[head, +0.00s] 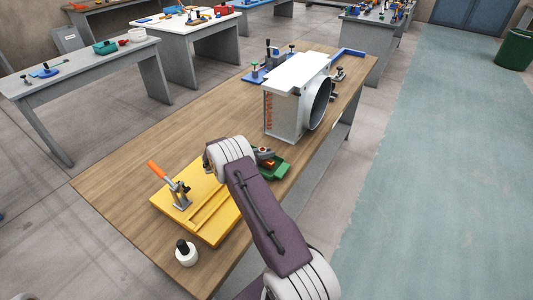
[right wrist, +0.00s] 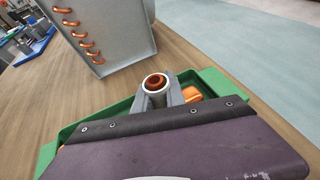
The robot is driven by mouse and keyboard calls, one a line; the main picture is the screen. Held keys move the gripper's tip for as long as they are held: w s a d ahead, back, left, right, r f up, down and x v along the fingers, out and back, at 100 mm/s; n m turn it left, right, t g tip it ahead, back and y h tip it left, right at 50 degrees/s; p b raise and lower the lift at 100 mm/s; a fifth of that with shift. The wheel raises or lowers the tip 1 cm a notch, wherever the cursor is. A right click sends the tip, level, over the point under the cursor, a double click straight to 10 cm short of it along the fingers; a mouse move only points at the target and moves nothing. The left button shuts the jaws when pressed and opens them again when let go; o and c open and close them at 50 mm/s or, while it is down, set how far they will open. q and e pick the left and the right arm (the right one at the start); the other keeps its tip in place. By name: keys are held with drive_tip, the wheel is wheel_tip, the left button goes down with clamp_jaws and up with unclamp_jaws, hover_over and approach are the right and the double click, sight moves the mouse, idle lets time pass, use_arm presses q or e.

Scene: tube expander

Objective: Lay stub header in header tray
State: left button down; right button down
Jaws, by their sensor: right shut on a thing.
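The green header tray (head: 281,170) lies on the wooden workbench, beside the yellow fixture board. It also shows in the right wrist view (right wrist: 211,77), partly covered by my wrist. My right gripper (head: 264,156) is over the tray. In the right wrist view its grey fingers (right wrist: 170,91) are shut on the stub header (right wrist: 156,82), a short piece with a round pale end and copper inside. Orange-copper material (right wrist: 193,94) shows behind the fingers at the tray; whether it belongs to the held piece I cannot tell. Whether the header touches the tray floor is hidden. My left gripper is not in view.
A yellow board (head: 207,214) with an orange-handled toggle clamp (head: 168,180) lies left of my arm. A white bottle with a black top (head: 186,253) stands near the bench's front. A metal coil housing (head: 287,112) stands behind the tray. The bench's left side is clear.

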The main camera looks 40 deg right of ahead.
drive_tip(key=shift+f, duration=0.25)
idle(0.6)
drive_tip(key=c, duration=1.3)
unclamp_jaws()
drive_tip(key=shift+r, duration=0.1)
drive_tip(key=shift+a, duration=0.1)
drive_tip(key=shift+r+p, duration=0.55)
drive_tip(key=shift+r, duration=0.3)
wheel_tip(320, 180, up, 7)
drive_tip(key=p, duration=0.4)
drive_tip(key=shift+f, duration=0.15)
